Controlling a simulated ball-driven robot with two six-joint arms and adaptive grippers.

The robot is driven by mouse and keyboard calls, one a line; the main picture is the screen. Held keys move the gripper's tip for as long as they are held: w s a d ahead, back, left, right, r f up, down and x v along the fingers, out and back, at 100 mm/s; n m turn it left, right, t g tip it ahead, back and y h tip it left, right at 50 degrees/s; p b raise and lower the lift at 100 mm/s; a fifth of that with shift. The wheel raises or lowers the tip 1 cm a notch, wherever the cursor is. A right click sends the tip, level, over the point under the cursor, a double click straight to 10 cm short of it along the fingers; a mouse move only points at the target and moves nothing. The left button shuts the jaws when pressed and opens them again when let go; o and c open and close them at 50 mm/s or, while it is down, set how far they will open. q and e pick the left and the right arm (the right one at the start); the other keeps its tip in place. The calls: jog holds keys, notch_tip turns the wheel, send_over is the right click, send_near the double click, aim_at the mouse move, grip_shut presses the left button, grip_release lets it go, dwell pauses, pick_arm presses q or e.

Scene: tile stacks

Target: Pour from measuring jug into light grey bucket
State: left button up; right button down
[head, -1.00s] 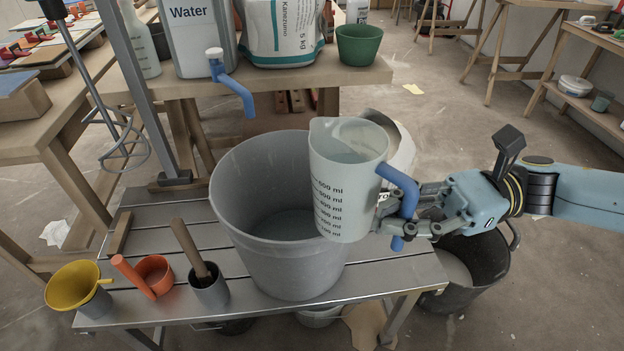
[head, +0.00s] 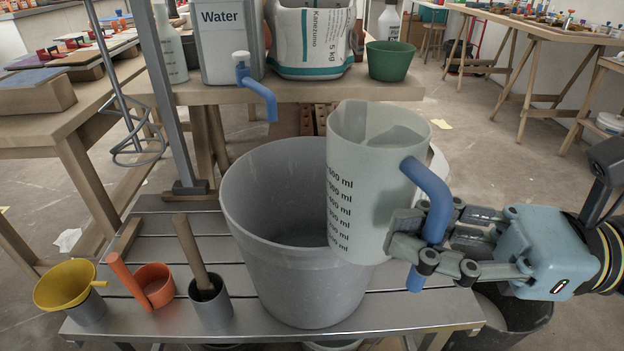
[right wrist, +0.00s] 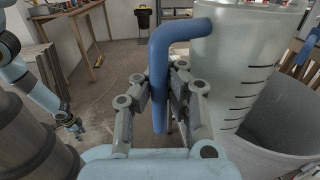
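The measuring jug (head: 360,185) is translucent with black ml marks and a blue handle (head: 432,200). It is held about upright, in front of the right part of the light grey bucket (head: 275,230) in the head view. My right gripper (head: 425,245) is shut on the jug's handle. In the right wrist view its fingers (right wrist: 160,100) close around the blue handle, with the jug (right wrist: 240,70) to the right and the bucket (right wrist: 285,115) beyond it. The bucket stands on a slatted metal bench; its lower inside looks grey. My left gripper does not show in the head view.
A yellow funnel (head: 66,288), an orange cup (head: 155,285) and a grey cup with a wooden handle (head: 210,300) stand left on the bench (head: 150,235). A mixer whisk (head: 135,145) hangs behind. A water container (head: 228,45) with a blue tap and a green pot (head: 390,62) stand on the back table.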

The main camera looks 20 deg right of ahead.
aim_at(399, 163)
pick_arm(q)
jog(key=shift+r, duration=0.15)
pick_arm(e)
jog(key=shift+r, duration=0.2)
